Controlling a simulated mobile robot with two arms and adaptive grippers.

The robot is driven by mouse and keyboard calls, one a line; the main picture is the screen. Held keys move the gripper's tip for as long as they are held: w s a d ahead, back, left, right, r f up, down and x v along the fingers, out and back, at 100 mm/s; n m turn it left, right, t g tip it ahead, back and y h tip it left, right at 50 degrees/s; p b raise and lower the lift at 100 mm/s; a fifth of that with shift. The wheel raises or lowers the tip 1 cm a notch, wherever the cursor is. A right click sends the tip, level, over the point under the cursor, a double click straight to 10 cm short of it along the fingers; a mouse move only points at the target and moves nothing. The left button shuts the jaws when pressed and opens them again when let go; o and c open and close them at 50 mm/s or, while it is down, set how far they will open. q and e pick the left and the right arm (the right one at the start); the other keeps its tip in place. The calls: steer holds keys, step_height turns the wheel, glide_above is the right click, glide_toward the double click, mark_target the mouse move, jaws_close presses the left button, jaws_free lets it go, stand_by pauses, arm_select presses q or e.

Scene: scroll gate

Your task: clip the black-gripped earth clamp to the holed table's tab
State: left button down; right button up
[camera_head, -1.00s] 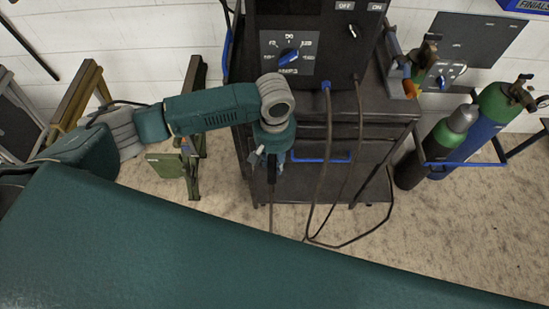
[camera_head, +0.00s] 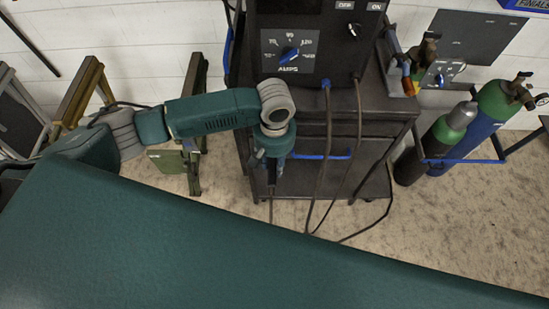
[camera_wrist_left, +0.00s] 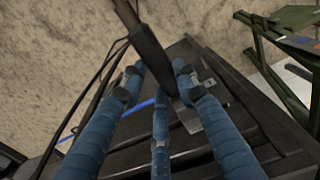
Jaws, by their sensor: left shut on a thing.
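My left gripper (camera_head: 272,178) is in front of the dark welding cart, pointing down. In the left wrist view its three blue fingers (camera_wrist_left: 160,88) close around a black grip (camera_wrist_left: 148,48), which looks like the earth clamp's. The grip slants between the fingertips, with its lower end by the middle finger; the clamp's jaws cannot be made out. A dark cable hangs below the gripper in the head view. The holed table and its tab cannot be made out in either view. My right gripper is not in view.
The welding cart (camera_head: 335,120) has a blue rail (camera_head: 322,157) and hanging cables (camera_head: 325,150). Gas cylinders (camera_head: 445,140) stand to the right. A green stand (camera_head: 172,163) is on the left; green legs also show in the left wrist view (camera_wrist_left: 280,72). Floor lies open at lower right.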

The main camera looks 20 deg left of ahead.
mark_target(274, 189)
arm_select(q)
steer(key=shift+s+d+r+p, duration=0.1)
steer(key=shift+s+d+p, duration=0.1)
steer(key=shift+s+p, duration=0.45)
steer(key=shift+s+d+p, duration=0.2)
steer(key=shift+s+p, duration=0.3)
steer(key=shift+s, duration=0.15)
steer(key=shift+s+d+r+p, duration=0.1)
steer(key=shift+s+d+p, duration=0.1)
steer(key=shift+s+p, duration=0.45)
steer(key=shift+s+d+f+p, duration=0.1)
steer(key=shift+s+d+p, duration=0.1)
steer(key=shift+s+p, duration=0.45)
steer(key=shift+s+d+p, duration=0.2)
steer(key=shift+s+p, duration=0.2)
steer(key=shift+s, duration=0.4)
steer(key=shift+w, duration=0.1)
